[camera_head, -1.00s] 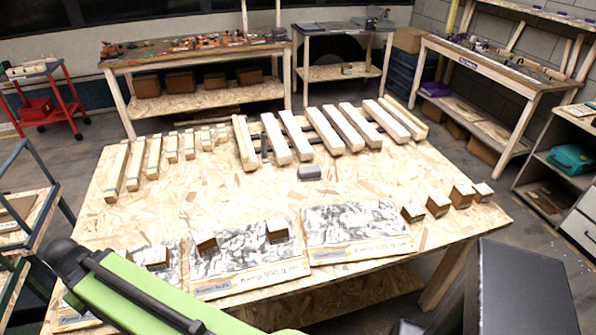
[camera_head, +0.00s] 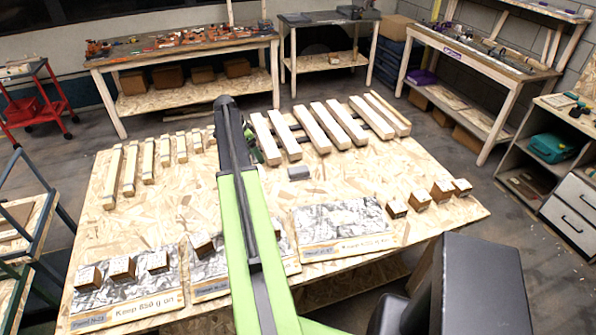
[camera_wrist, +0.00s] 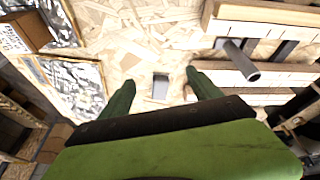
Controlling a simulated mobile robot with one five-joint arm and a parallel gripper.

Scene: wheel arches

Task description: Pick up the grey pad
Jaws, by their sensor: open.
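The grey pad (camera_head: 299,173) is a small grey block lying on the wooden table (camera_head: 340,185), just right of my green arm in the head view. In the wrist view the grey pad (camera_wrist: 160,88) shows as a grey rectangle on the board. My gripper (camera_wrist: 160,77) is open, with its two green fingers on either side of the pad in that picture. In the head view my arm mostly hides the gripper.
Several pale wooden bars (camera_head: 312,128) lie in a row behind the pad. A dark tube (camera_wrist: 238,60) is close to the gripper. Bare board surrounds the pad.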

